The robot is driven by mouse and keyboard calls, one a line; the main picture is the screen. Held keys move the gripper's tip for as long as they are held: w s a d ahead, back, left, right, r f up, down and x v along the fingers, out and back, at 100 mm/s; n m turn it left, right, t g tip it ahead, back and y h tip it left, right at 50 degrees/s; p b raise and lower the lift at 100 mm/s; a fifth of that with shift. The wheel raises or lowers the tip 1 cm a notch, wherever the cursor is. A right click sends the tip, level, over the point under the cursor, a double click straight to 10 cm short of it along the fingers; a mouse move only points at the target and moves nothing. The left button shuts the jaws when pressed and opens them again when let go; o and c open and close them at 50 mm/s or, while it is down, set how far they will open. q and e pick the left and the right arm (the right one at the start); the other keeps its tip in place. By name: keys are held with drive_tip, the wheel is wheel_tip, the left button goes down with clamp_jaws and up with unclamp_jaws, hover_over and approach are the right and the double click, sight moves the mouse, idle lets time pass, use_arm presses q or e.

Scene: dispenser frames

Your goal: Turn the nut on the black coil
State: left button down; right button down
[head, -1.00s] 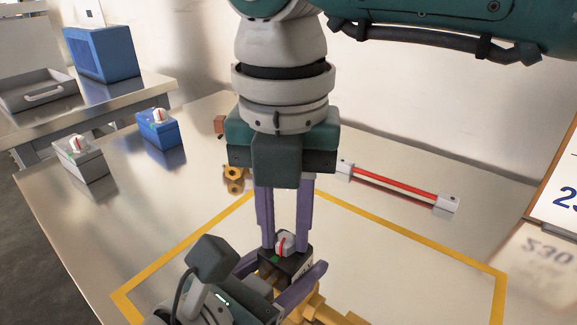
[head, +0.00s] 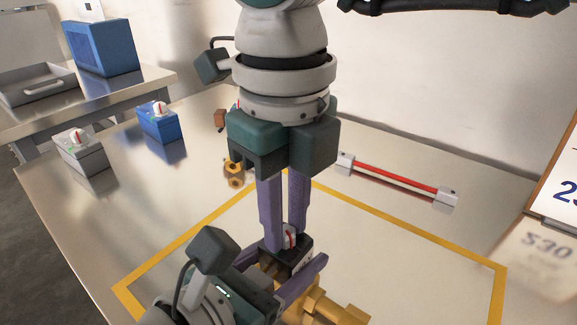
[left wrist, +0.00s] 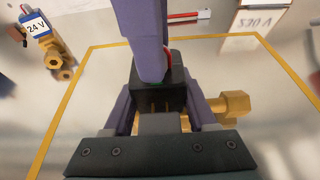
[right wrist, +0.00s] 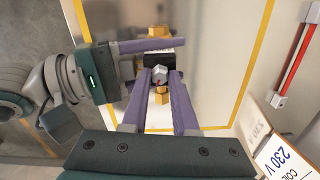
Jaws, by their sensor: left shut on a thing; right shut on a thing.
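The black coil (head: 300,258) sits on a brass valve body (head: 335,308) inside the yellow-bordered area. A pale grey nut (head: 290,237) with a red mark is on top of the coil; it also shows in the right wrist view (right wrist: 160,75). My left gripper (head: 288,268) comes in low from the left, its purple fingers shut on either side of the coil, as the left wrist view shows (left wrist: 174,85). My right gripper (head: 285,242) points down from above, its fingers shut on the nut and partly hiding it.
Brass fittings (head: 234,175) lie behind my right gripper. A red bar with pale ends (head: 395,178) lies at the back right. A sign (head: 560,180) stands at the right.

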sight(286, 229)
drive_tip(key=shift+n, duration=2.1)
drive_tip(key=c, duration=0.7)
unclamp_jaws()
wheel_tip(286, 229, up, 12)
drive_tip(key=shift+r, duration=0.1)
use_arm(q)
drive_tip(key=shift+c, duration=0.6)
unclamp_jaws()
